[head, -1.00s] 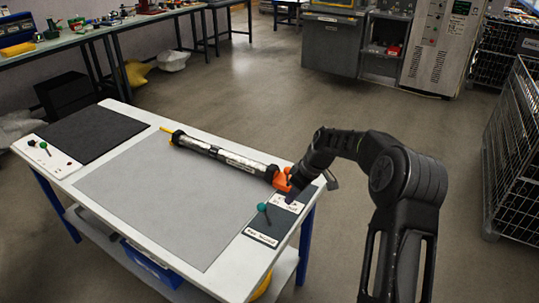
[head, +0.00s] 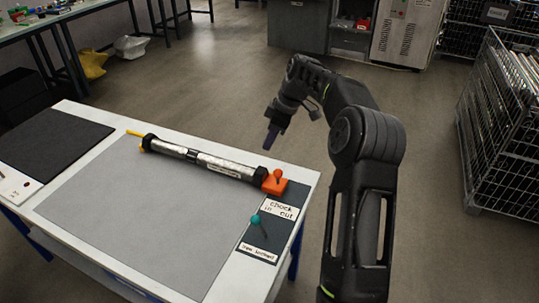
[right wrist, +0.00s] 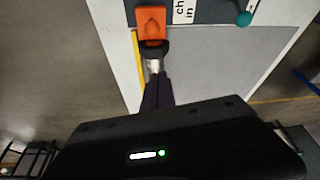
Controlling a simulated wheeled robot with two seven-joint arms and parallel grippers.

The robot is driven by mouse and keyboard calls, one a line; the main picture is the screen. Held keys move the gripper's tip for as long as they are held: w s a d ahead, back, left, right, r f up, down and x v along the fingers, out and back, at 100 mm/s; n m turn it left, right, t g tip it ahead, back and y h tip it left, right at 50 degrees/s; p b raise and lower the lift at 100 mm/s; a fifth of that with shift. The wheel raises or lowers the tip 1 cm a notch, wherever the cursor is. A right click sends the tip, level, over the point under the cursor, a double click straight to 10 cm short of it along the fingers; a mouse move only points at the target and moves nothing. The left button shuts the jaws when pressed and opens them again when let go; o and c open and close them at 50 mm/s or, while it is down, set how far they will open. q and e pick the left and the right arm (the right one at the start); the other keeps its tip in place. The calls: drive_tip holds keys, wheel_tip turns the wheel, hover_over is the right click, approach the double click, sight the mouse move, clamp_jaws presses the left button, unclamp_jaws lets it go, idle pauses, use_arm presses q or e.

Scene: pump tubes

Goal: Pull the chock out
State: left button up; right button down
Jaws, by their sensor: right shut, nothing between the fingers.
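The orange chock (head: 274,186) with a round knob on top sits at the right end of the long silver-and-black pump tube (head: 205,160) on the table. A label reading "chock in out" (head: 281,209) lies just in front of it. In the right wrist view the chock (right wrist: 152,26) is near the top, beyond my fingers. My right gripper (head: 270,142) is shut and empty, raised behind the tube's right end and apart from the chock. Its dark fingers (right wrist: 157,88) point toward the chock in the right wrist view. My left gripper is not in view.
A teal-headed pin or lever (head: 257,221) stands on the dark panel near a second label (head: 259,253). A grey mat (head: 140,215) covers the table's middle, with a black mat (head: 50,145) at left. A wire cage (head: 505,130) stands on the floor at right.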

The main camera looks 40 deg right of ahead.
drive_tip(key=p, duration=0.2)
hover_over(272, 183)
drive_tip(key=w+a, duration=0.3)
drive_tip(key=f, duration=0.9)
drive_tip(key=shift+w+d, duration=0.2)
drive_tip(key=s+d, duration=0.2)
drive_tip(key=shift+s+d+f, duration=0.1)
drive_tip(key=shift+s+f, duration=0.15)
drive_tip(key=shift+s, duration=0.05)
drive_tip(key=shift+s+d+f+p, duration=0.15)
drive_tip(key=shift+p, duration=0.15)
drive_tip(key=shift+s+d, duration=0.1)
drive_tip(key=shift+s, duration=0.05)
drive_tip(key=s+d+b, duration=0.1)
drive_tip(key=s+b, duration=0.1)
drive_tip(key=s, duration=0.1)
drive_tip(key=s+d+b, duration=0.1)
drive_tip(key=s, duration=0.1)
drive_tip(key=shift+d+f, duration=0.15)
drive_tip(key=shift+d, duration=0.15)
drive_tip(key=shift+s+d, duration=0.15)
drive_tip(key=shift+s, duration=0.15)
